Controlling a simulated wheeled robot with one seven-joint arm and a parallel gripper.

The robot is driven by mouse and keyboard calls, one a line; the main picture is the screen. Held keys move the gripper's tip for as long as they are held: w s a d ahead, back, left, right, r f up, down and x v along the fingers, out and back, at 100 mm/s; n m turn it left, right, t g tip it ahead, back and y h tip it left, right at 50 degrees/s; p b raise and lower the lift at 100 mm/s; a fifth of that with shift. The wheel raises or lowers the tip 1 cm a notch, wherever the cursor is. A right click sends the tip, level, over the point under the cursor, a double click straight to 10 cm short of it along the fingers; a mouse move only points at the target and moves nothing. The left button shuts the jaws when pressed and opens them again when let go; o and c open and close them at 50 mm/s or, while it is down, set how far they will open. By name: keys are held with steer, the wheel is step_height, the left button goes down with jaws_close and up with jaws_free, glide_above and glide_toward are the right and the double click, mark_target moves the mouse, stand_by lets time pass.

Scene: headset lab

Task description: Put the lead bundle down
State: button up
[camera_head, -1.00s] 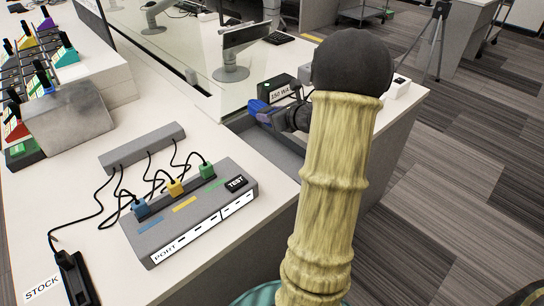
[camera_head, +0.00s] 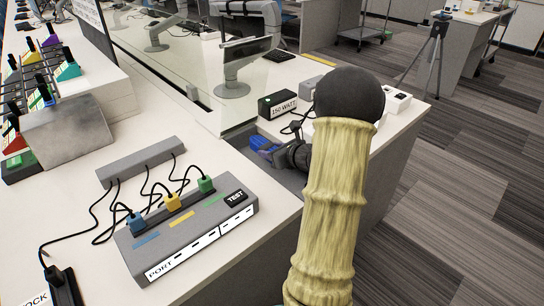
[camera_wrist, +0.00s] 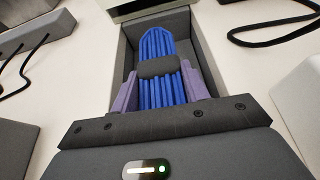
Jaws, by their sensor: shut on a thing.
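The lead bundle (camera_head: 262,144) is a set of blue leads with a dark band around its middle, also seen in the wrist view (camera_wrist: 154,46). My gripper (camera_wrist: 159,92) is shut on it, with one purple finger on each side. In the head view, my dark gripper (camera_head: 290,156) is partly hidden behind my arm. The bundle is low within a grey-walled recess (camera_wrist: 206,62) in the white worktop. I cannot tell whether it touches the recess floor.
A black box labelled 150 WATT (camera_head: 277,105) stands just behind the recess. To the left is a grey PORT/TEST unit (camera_head: 190,232) with blue, yellow and green plugs and black cables. A glass screen (camera_head: 185,75) stands behind. White worktop lies around the recess.

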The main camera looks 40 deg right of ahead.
steer(key=shift+f, duration=0.95)
steer(key=shift+w+a+r, duration=0.1)
steer(key=shift+a, duration=0.05)
steer(key=shift+f+b, duration=0.4)
steer(key=shift+b, duration=0.05)
steer(key=shift+f, duration=0.1)
steer(key=shift+d, duration=0.25)
steer(key=shift+s+a+f+b, duration=0.1)
steer(key=shift+s+f+b, duration=0.1)
steer(key=shift+b, duration=0.1)
